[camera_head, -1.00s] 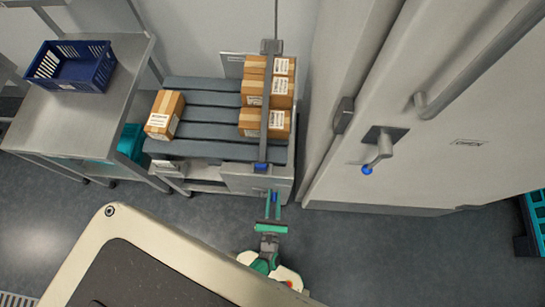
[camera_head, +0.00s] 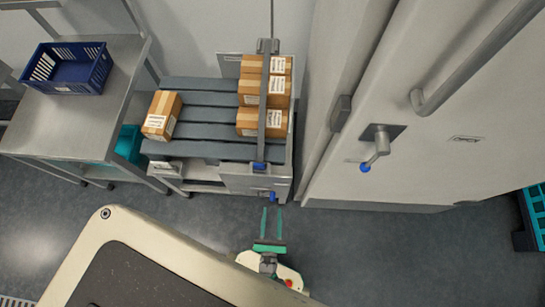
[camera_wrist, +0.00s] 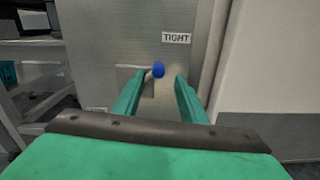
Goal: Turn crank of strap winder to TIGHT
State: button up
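The strap winder's crank shows a blue knob (camera_head: 273,196) on the front panel (camera_head: 255,184) of the pallet stand. In the wrist view the knob (camera_wrist: 158,69) is at the upper right of a small plate (camera_wrist: 128,74), below and left of the TIGHT label (camera_wrist: 176,38). The dark strap (camera_head: 264,100) runs over the stacked boxes. My gripper (camera_head: 271,210) is open and empty, just in front of the crank and apart from it. In the wrist view its green fingers (camera_wrist: 157,85) stand either side below the knob. A second label at lower left is unreadable.
Several cartons (camera_head: 262,120) are stacked under the strap; one carton (camera_head: 161,116) sits apart at left. A steel table (camera_head: 75,125) with a blue crate (camera_head: 68,68) stands left. A white door (camera_head: 430,130) with a blue-tipped handle (camera_head: 377,152) is right. Floor around my gripper is clear.

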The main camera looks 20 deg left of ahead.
jog(key=shift+v, duration=1.4)
jog(key=s+a+f+n+g+y, duration=0.1)
jog(key=s+a+f+n+g, duration=0.4)
jog(key=s+n+g, duration=0.4)
jog(key=s+d+r+n+g+h, duration=0.1)
jog(key=s+d+r+n+h, duration=0.25)
jog(key=n, duration=0.45)
jog(key=w+d+r+n+t+h, duration=0.1)
jog(key=r+n, duration=0.4)
jog(key=r, duration=0.8)
jog(key=w+d+r+n+t+h, duration=0.1)
jog(key=w+d+r+n+t, duration=0.3)
jog(key=r, duration=0.9)
jog(key=w+d+r+n+t+h, duration=0.1)
jog(key=w+d+r+n+t, duration=0.2)
jog(key=r+n, duration=0.4)
notch_tip(320, 180, up, 7)
jog(key=shift+w+d+f+h, duration=0.1)
jog(key=shift+w+d+h, duration=0.25)
jog(key=shift+w+d, duration=0.3)
